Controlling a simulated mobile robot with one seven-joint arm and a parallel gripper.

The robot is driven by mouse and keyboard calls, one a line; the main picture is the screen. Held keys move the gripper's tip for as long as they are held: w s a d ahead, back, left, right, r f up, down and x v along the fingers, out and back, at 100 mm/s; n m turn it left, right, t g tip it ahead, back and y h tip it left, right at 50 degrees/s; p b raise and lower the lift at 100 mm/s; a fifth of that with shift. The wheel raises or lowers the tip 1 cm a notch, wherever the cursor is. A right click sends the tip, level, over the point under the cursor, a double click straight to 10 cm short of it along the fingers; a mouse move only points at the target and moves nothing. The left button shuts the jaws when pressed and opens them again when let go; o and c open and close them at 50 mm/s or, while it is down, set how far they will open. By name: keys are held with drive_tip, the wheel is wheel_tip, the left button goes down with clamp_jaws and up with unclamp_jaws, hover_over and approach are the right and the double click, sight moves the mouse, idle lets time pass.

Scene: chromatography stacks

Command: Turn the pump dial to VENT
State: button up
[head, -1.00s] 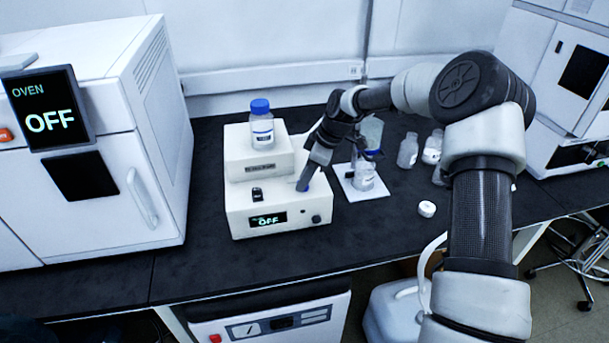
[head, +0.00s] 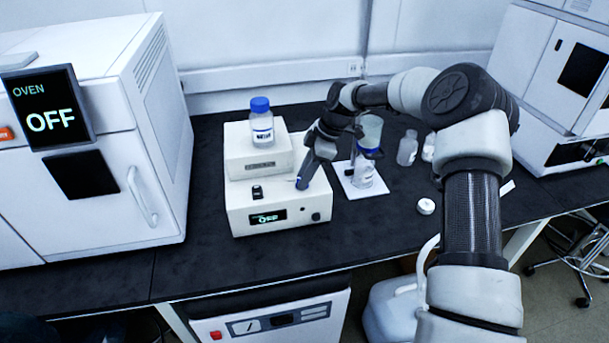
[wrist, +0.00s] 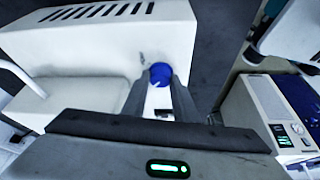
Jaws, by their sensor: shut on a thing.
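The pump (head: 280,217) is a white box on the bench with a dark display (head: 267,217) on its front; the letters look like OFF but are slightly smeared. A small blue dial (head: 302,184) sits on its top, toward the right. My gripper (head: 301,181) comes down on it from above, tilted. In the wrist view the fingers (wrist: 161,78) close around the round blue dial (wrist: 161,72), one on each side. The dial's marks and pointer are too small or hidden, so its setting cannot be read from it.
A blue-capped bottle (head: 262,122) stands on the pump's raised back block. A stand with glassware (head: 362,172) is close to the right of my gripper. A white oven (head: 110,150) stands left. A white cap (head: 426,206) lies on the bench. The front bench strip is clear.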

drive_tip(key=o, duration=1.1)
drive_tip(key=shift+c, duration=0.2)
drive_tip(key=p+v, duration=0.1)
drive_tip(key=v, duration=1.6)
drive_tip(key=shift+d, duration=0.2)
drive_tip(key=shift+r, duration=0.2)
drive_tip(key=s+a+r+m+t+h+p, duration=0.3)
drive_tip(key=s+r+m, duration=0.5)
drive_tip(key=s+r, duration=0.8)
drive_tip(key=s+d+m+t+p, duration=0.1)
drive_tip(key=s+d+m, duration=0.1)
drive_tip(key=s, duration=0.4)
drive_tip(key=s+d+m+h+p, duration=0.1)
drive_tip(key=s+d+m+p, duration=0.1)
drive_tip(key=s, duration=0.5)
drive_tip(key=s+d+m+t+p, duration=0.1)
drive_tip(key=s+d+m, duration=0.3)
drive_tip(key=s+m, duration=0.2)
drive_tip(key=shift+s+d+r+t, duration=0.2)
drive_tip(key=shift+s+r+t, duration=0.15)
drive_tip(key=shift+s, duration=0.2)
